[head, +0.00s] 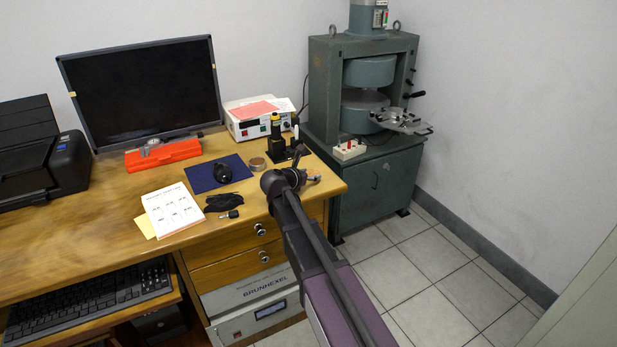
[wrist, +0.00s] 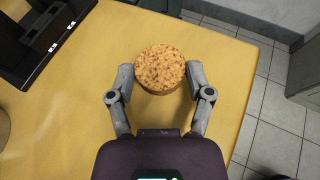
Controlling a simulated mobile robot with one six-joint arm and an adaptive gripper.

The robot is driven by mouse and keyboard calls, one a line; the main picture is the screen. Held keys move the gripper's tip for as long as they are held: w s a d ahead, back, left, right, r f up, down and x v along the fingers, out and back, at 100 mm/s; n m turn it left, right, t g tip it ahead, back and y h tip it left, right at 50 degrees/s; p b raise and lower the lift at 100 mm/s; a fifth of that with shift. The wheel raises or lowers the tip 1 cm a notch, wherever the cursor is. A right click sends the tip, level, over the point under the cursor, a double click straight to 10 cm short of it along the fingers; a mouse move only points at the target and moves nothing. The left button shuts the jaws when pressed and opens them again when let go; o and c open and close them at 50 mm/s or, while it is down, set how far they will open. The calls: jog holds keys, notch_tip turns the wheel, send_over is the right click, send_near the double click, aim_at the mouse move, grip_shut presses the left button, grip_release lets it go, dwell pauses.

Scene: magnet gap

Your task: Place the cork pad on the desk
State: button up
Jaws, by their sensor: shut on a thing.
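The cork pad (wrist: 160,68) is a round, speckled tan disc. In the wrist view it sits between the two grey fingers of my gripper (wrist: 160,84), which is shut on it. It is over the yellow wooden desk (wrist: 75,120), near the right edge. I cannot tell whether its underside touches the desk. In the head view my gripper (head: 305,172) is over the front right corner of the desk (head: 110,215), and it mostly hides the pad.
A black stand with a yellow top (head: 276,140) and a small round tin (head: 257,163) are close by. A blue mat (head: 205,181) bears a black object. The green magnet (head: 325,85) stands on a cabinet at right. Beyond the desk edge is tiled floor (head: 410,270).

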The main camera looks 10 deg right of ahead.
jog(key=shift+f, duration=0.15)
jog(key=o, duration=0.8)
jog(key=shift+r, duration=0.3)
jog(key=p+v, duration=0.4)
jog(key=v, duration=0.8)
jog(key=shift+p, duration=0.3)
jog(key=shift+d+f, duration=0.15)
